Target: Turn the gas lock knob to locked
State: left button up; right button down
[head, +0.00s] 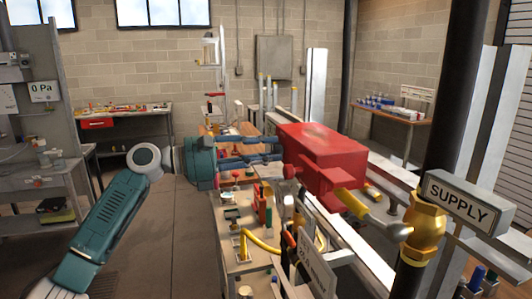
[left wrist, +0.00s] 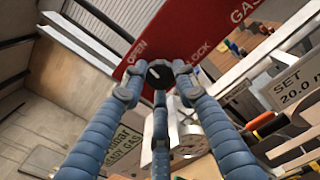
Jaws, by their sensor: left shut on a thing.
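The gas lock box is a red box (head: 325,150) right of centre in the head view. Its red face (left wrist: 185,30), lettered OPEN, LOCK and GAS, fills the top of the left wrist view. The dark round knob (left wrist: 160,74) with a pale mark sits at the face's lower edge, between OPEN and LOCK. I cannot tell exactly which label the mark points at. My left gripper (head: 276,148) reaches the box from the left with blue fingers. In the left wrist view, its fingers are shut around the knob, which they partly cover. My right gripper is not in view.
A black pipe with a brass valve (head: 426,222) and a SUPPLY sign (head: 466,200) stands at the right. Below the box is a cluttered bench (head: 232,262) with yellow hose. Open floor (head: 150,240) lies to the left.

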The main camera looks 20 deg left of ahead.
pick_arm(q)
jog(key=m+b, duration=0.1)
jog(key=m, duration=0.3)
jog(key=m+b, duration=0.1)
jog(key=m, duration=0.3)
jog(key=m+b, duration=0.2)
jog(key=m, duration=0.2)
jog(key=shift+f, duration=0.15)
jog(key=shift+m+b, duration=1)
jog(key=shift+m, duration=1.1)
jog(key=shift+d, duration=0.1)
jog(key=o, duration=1)
jog(key=shift+o, duration=0.7)
jog(key=shift+s, duration=0.1)
jog(key=v, duration=1.2)
